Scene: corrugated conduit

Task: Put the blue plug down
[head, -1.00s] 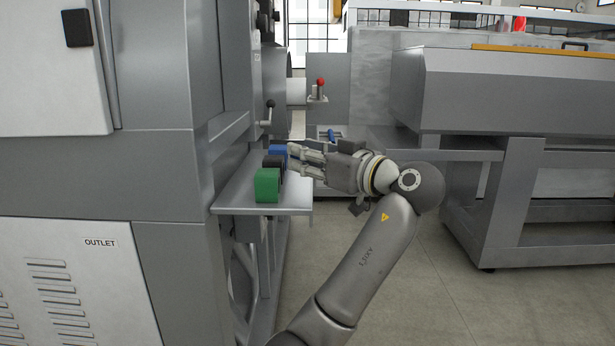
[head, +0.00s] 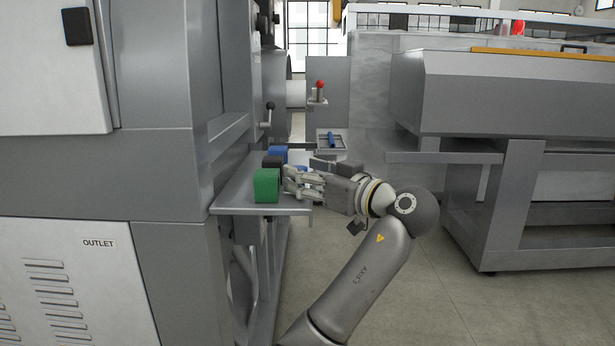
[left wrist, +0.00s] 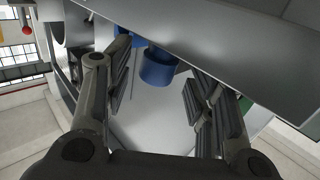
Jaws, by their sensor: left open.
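The blue plug (left wrist: 158,70), a short blue cylinder, appears to rest on the grey shelf (left wrist: 150,115) in the left wrist view. It lies beyond the fingers of my left gripper (left wrist: 160,85), in the gap between them and apart from both. In the head view only a little blue (head: 301,168) shows behind the fingers. My left gripper (head: 290,181) is open over the shelf, beside the green block (head: 267,186). My right gripper is not in view.
A black block (head: 272,162) and a blue block (head: 278,152) stand behind the green one along the machine's side. Farther back, a small tray (head: 343,147) holds a blue item (head: 331,139). A red-knobbed lever (head: 320,84) stands beyond. The machine wall closes off the left.

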